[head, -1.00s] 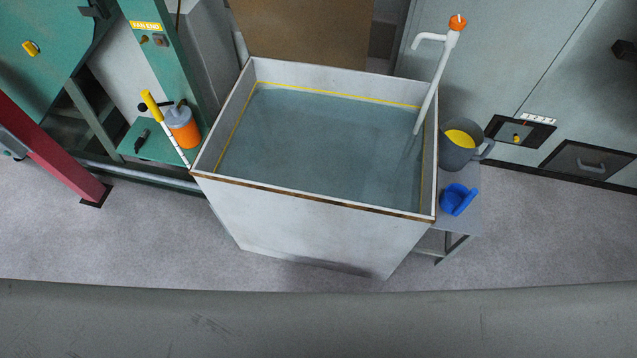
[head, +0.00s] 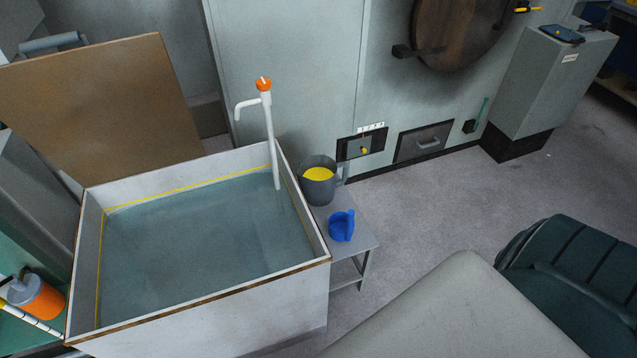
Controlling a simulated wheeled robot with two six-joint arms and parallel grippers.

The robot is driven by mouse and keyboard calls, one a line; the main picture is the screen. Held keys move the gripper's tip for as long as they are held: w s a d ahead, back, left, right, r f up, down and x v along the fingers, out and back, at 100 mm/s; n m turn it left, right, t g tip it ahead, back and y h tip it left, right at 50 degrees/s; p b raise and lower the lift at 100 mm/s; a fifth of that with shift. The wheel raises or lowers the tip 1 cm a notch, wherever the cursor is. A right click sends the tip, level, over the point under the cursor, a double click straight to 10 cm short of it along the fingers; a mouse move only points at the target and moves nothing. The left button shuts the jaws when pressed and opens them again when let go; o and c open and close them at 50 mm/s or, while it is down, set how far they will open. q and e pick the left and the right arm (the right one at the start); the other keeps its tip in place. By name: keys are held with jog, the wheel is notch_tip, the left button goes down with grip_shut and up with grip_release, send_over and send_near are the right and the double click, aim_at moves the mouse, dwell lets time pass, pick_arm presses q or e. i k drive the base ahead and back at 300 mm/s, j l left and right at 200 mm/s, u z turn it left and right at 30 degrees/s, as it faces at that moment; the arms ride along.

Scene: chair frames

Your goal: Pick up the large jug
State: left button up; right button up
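The large jug (head: 317,188) is dark grey with a side handle on its right and shows yellow inside. It stands upright on a small grey side table (head: 359,242), close against the right side of the water tank. A smaller blue scoop or jug (head: 341,226) sits in front of it on the same table. Neither of my grippers is in the head view.
A white open tank (head: 200,318) full of water fills the left, with a white pump pipe (head: 270,140) standing in its far right corner. An orange container (head: 36,297) is at lower left. Grey floor (head: 420,215) is clear right of the side table.

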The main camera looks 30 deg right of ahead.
aim_at(317, 174)
jog(key=l+z, duration=0.15)
jog(key=l, duration=1.55)
jog(key=i, duration=0.05)
